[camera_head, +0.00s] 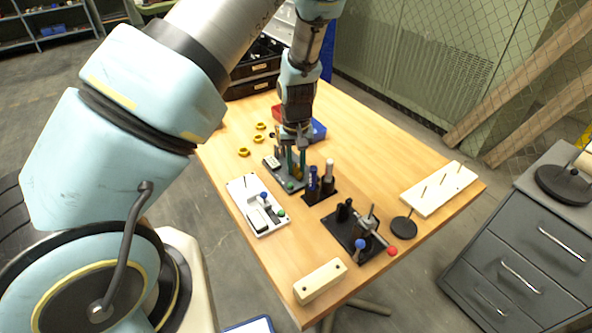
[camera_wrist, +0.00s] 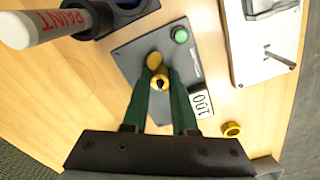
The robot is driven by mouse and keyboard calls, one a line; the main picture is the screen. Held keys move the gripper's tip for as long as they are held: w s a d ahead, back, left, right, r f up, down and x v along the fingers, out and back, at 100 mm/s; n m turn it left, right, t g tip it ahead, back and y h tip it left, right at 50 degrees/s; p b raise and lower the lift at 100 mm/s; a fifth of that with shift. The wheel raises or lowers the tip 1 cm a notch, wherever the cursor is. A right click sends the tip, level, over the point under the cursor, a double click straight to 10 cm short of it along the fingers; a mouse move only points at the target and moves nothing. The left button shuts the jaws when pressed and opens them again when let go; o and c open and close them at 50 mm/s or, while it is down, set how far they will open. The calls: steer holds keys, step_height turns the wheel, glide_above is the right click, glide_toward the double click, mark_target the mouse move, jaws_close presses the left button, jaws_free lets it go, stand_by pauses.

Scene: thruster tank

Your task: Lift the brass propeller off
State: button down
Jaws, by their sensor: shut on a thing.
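The brass propeller (camera_wrist: 154,61) shows in the wrist view as a small yellow-gold shape between the green fingertips, with a dark centre. My gripper (camera_wrist: 160,75) is shut on it, directly above the grey thruster plate (camera_wrist: 128,62). The plate carries a green button (camera_wrist: 181,35) and a small display reading 100 (camera_wrist: 200,104). In the head view my gripper (camera_head: 294,168) points down over the same plate, and its fingers mostly hide the propeller. I cannot tell whether the propeller still touches its seat.
A dark stand with a marker labelled PAINT (camera_wrist: 42,27) is close beside the plate. A white board (camera_head: 257,206), a black fixture (camera_head: 352,230) and a cream block (camera_head: 320,281) stand nearer. Yellow rings (camera_head: 258,138) lie left. Bare wood is free at front centre.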

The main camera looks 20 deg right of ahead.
steer(key=shift+r, duration=0.1)
step_height(320, 180, up, 10)
steer(key=shift+f+b, duration=0.1)
steer(key=shift+b, duration=0.7)
